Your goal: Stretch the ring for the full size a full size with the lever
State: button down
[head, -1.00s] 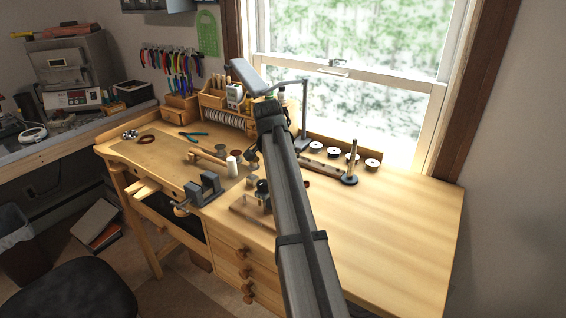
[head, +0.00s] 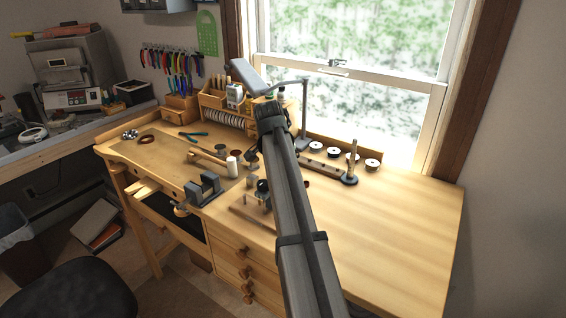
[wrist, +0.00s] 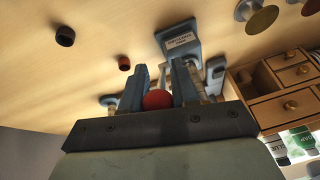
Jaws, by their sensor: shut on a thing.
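In the wrist view, my gripper (wrist: 161,82) has its two blue-grey fingers on either side of a round red knob (wrist: 158,100), and is shut on it. The knob seems to be the end of the lever, whose shaft I cannot make out. Just beyond the fingers stands a blue-grey metal tool with a pale label (wrist: 180,40), probably the ring stretcher. In the head view my arm covers my gripper and the knob. I cannot make out the ring in either view.
The wooden workbench (head: 400,215) is clear on the right. A grey vise (head: 205,188), a white cylinder (head: 232,166) and pliers (head: 193,135) lie left of my arm. Small drawers (wrist: 285,92) are close on the right in the wrist view.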

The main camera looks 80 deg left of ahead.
jog(key=shift+w+a+r+g+h, duration=0.25)
jog(key=shift+a+r+g+h, duration=0.05)
jog(key=shift+a, duration=0.1)
jog(key=shift+w+r+g, duration=0.1)
jog(key=shift+r+g, duration=0.05)
jog(key=shift+g, duration=0.15)
jog(key=c, duration=1)
grip_release()
jog(key=v, duration=1.3)
jog(key=shift+r, duration=0.45)
